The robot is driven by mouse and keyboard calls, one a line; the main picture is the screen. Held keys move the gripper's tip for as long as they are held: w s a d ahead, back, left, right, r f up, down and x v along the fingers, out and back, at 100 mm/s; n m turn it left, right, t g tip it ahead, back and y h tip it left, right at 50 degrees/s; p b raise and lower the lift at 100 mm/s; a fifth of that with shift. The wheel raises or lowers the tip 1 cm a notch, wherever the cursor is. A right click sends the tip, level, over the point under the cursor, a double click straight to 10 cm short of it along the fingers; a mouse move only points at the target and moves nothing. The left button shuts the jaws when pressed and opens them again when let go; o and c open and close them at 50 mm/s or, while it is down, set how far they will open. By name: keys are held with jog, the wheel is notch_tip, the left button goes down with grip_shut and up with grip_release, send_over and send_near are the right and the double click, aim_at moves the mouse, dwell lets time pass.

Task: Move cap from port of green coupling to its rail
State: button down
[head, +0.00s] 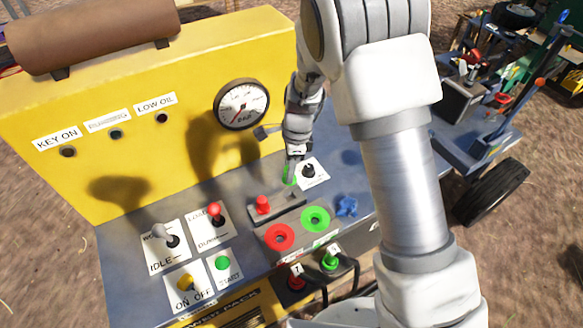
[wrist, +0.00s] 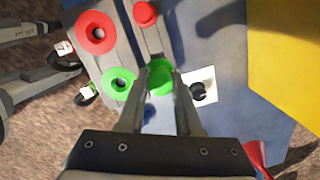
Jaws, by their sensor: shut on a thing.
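The green cap (wrist: 160,78) is between the fingertips of my gripper (wrist: 159,70), which is shut on it. In the head view my gripper (head: 289,178) hides most of this cap. The cap is at the far end of the dark rail (head: 280,208), in line with the red cap (head: 263,204) on that rail. I cannot tell whether the green cap touches the rail. The green coupling (head: 315,219) is a green ring with an uncovered port, beside the rail; it also shows in the wrist view (wrist: 120,84).
The red coupling (head: 279,237) is left of the green one, with an open port. A blue star knob (head: 347,207) stands to the right. A black knob on a white plate (head: 312,173) is close to my gripper. The yellow panel (head: 150,90) rises behind.

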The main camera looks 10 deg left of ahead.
jog(key=shift+f+b, duration=1.95)
jog(key=shift+f, duration=0.85)
jog(key=shift+f+b, duration=0.4)
jog(key=shift+f, duration=0.75)
dwell(0.3)
dwell(0.4)
jog(key=c, duration=0.5)
grip_release()
jog(key=shift+o, duration=0.3)
jog(key=o, duration=0.3)
jog(key=shift+r, duration=0.15)
jog(key=shift+r+p, duration=2.75)
jog(key=shift+r, duration=0.6)
